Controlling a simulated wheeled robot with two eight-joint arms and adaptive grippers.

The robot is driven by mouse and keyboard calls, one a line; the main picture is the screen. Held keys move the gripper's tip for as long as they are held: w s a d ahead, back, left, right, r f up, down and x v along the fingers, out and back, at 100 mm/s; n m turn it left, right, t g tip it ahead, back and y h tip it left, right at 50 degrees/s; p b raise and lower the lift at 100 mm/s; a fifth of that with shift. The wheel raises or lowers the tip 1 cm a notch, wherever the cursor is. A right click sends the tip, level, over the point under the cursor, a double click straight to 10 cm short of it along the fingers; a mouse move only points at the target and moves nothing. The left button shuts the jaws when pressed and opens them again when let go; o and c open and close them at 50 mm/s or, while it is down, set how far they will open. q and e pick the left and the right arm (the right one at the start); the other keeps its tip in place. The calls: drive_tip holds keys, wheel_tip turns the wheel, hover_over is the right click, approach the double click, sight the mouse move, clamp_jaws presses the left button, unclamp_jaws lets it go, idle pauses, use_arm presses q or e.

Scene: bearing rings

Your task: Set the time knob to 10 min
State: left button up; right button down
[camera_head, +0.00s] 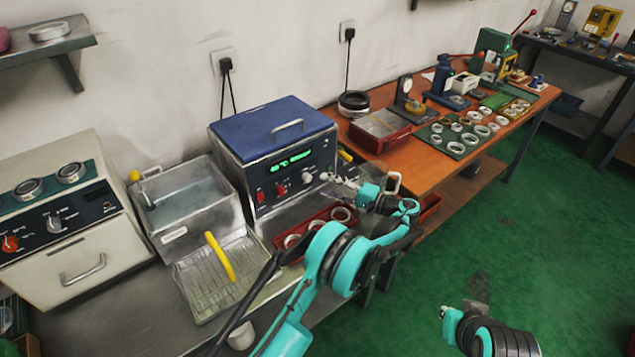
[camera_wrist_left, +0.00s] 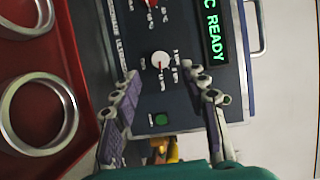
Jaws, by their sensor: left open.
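The heated bath unit (camera_head: 275,150) has a blue lid and a dark front panel with a green display. Its white time knob (camera_head: 307,177) has a red pointer mark and also shows in the left wrist view (camera_wrist_left: 161,62), with small dial marks beside it that are too blurred to read. My left gripper (camera_head: 327,180) is in front of the panel. In the left wrist view its open fingers (camera_wrist_left: 160,72) point at the panel on either side of the knob, apart from it. Part of my right arm shows at the lower right; its jaws cannot be made out.
A red tray (camera_head: 318,233) with metal rings sits below the panel. A metal basin (camera_head: 187,200) and a wire basket with a yellow handle (camera_head: 221,257) stand to the left.

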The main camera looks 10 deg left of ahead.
use_arm(q)
drive_tip(key=v, duration=0.6)
drive_tip(key=shift+s+d, duration=0.1)
drive_tip(key=shift+d, duration=0.25)
drive_tip(key=s+a+r+h, duration=0.8)
drive_tip(key=s+a+r, duration=0.2)
drive_tip(key=a, duration=0.3)
drive_tip(key=s+d+f+n+t+h, duration=0.1)
drive_tip(key=s+h, duration=0.3)
drive_tip(key=s, duration=0.8)
drive_tip(key=s+d+f+n+t+h, duration=0.1)
drive_tip(key=s+f+h, duration=0.3)
drive_tip(key=s, duration=0.8)
drive_tip(key=shift+s+d+n+t+h, duration=0.2)
drive_tip(key=shift+d+n+t+h, duration=0.1)
drive_tip(key=shift+d+n+h, duration=0.35)
drive_tip(key=shift+d, duration=0.1)
